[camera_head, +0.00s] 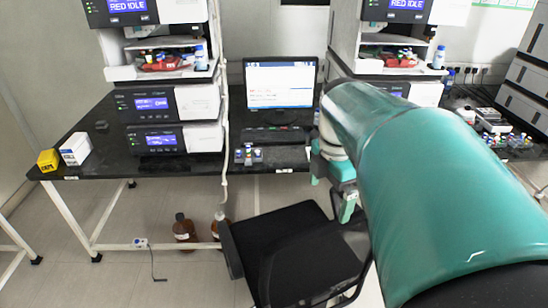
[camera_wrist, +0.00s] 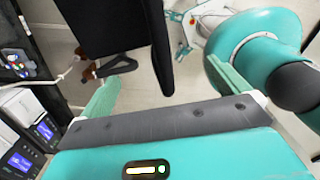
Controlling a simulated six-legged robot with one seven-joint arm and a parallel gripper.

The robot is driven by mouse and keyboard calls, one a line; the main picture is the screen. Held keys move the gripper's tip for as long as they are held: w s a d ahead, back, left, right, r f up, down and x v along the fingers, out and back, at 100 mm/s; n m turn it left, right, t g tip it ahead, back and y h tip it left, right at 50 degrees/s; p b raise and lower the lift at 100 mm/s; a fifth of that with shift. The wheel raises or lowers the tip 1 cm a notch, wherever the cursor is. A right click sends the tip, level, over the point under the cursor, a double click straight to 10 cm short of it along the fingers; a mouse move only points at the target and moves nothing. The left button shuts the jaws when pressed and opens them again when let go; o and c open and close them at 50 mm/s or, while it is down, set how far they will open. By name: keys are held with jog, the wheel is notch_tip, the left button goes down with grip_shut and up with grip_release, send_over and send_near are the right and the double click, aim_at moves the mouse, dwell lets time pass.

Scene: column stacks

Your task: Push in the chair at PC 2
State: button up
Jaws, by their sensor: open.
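The black chair (camera_head: 275,235) stands in front of the dark bench, below the monitor (camera_head: 280,84); its lower parts are mostly hidden. My teal gripper (camera_head: 335,192) is above the chair's right side, pointing down, and does not clearly touch it. In the wrist view, my gripper (camera_wrist: 162,72) has its two fingers wide apart with nothing clamped between them. A dark chair part (camera_wrist: 158,42) shows beyond and between the fingertips, beside the larger black panel (camera_wrist: 105,22). I cannot tell how close they are. No PC number is readable.
The bench (camera_head: 195,185) carries stacked instruments (camera_head: 165,103), a keyboard (camera_head: 273,136) and small vials (camera_head: 248,154). Brown bottles (camera_head: 183,228) stand on the floor left of the chair. A small white box with a cable (camera_head: 140,243) lies farther left. Floor at the lower left is mostly clear.

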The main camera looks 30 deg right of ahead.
aim_at(325, 225)
jog(key=shift+s+f, duration=0.15)
jog(key=shift+f, duration=0.2)
notch_tip(325, 225, down, 12)
jog(key=shift+f, duration=0.25)
jog(key=c, duration=2.2)
jog(key=shift+d, duration=0.1)
